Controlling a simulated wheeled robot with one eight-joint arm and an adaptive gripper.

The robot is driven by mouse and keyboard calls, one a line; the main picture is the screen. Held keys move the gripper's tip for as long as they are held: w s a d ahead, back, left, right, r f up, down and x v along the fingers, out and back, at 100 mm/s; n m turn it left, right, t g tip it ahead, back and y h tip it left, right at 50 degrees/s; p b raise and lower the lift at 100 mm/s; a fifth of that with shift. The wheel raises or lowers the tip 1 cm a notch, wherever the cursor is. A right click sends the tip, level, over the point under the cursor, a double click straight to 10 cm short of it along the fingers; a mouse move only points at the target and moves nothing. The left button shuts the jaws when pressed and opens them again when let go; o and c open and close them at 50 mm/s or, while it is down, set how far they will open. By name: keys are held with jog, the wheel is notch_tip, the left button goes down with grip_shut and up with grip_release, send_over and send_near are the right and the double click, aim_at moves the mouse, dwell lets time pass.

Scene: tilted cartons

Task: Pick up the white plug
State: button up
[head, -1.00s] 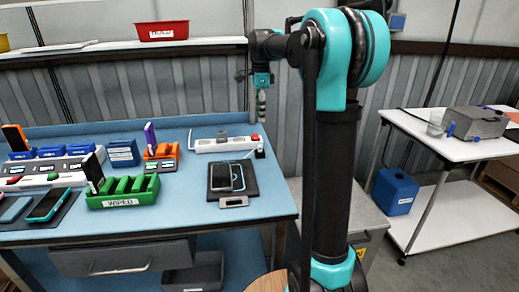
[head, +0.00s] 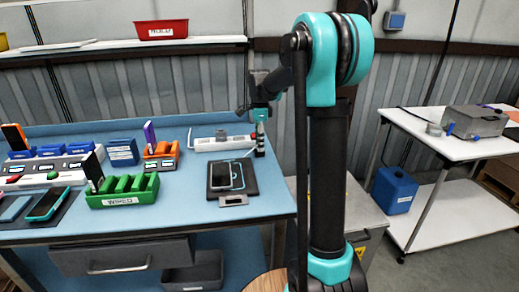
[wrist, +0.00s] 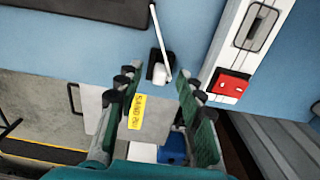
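The white plug (wrist: 159,74) sits on a small black base at the right end of the bench, with a white cord or stick running up from it in the wrist view. My gripper (wrist: 157,82) is open, its two green fingers on either side of the plug in that view. I cannot tell whether the fingertips are down at its height. In the head view my gripper (head: 260,143) points down at the bench's back right corner and hides the plug.
A white power strip (wrist: 208,72) with a red switch (wrist: 231,86) lies close to the right finger in the wrist view. A phone on a black mat (head: 247,185) lies nearer the front. The bench edge (wrist: 60,66) is close to the plug.

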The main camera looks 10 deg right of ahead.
jog(key=shift+f, duration=0.1)
grip_shut()
dwell(0.4)
notch_tip(320, 180, up, 20)
dwell(0.4)
jog(key=shift+r, duration=0.8)
dwell(0.7)
jog(key=shift+r, duration=1.45)
